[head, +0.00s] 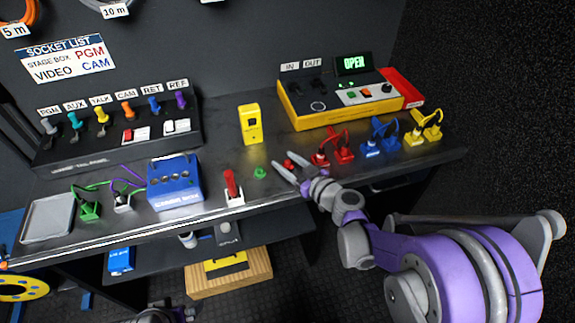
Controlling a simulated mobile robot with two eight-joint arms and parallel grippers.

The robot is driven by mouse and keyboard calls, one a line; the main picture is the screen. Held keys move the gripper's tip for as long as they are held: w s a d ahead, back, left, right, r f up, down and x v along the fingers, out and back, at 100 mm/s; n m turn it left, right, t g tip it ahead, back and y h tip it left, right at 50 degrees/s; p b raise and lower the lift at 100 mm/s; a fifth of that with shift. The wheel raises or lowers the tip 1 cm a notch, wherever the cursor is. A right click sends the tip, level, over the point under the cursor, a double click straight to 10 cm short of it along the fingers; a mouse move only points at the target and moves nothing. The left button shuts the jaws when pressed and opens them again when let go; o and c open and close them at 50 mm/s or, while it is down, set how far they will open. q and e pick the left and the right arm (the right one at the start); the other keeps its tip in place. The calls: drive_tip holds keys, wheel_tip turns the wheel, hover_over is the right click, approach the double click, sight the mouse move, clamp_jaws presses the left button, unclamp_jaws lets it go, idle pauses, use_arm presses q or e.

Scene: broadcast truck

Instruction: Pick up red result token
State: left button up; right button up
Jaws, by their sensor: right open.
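A small red token (289,163) lies on the dark bench top, near the front edge. My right gripper (284,166) reaches in from the right, low over the bench. Its two fingers are apart, and the red token shows between them near their tips. I cannot tell whether either finger touches it. A green token (260,173) lies just left of the fingers. Part of what looks like my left gripper (165,314) shows at the bottom edge, below the bench; its jaws are unclear.
A white-based switch with a red lever (232,188) and a blue box (174,182) stand left. A yellow device (250,124) stands behind. Red connectors (334,152) sit close right of the gripper. A grey tray (47,219) lies far left.

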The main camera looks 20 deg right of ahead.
clamp_jaws()
drive_tip(key=shift+r, duration=0.1)
idle(0.4)
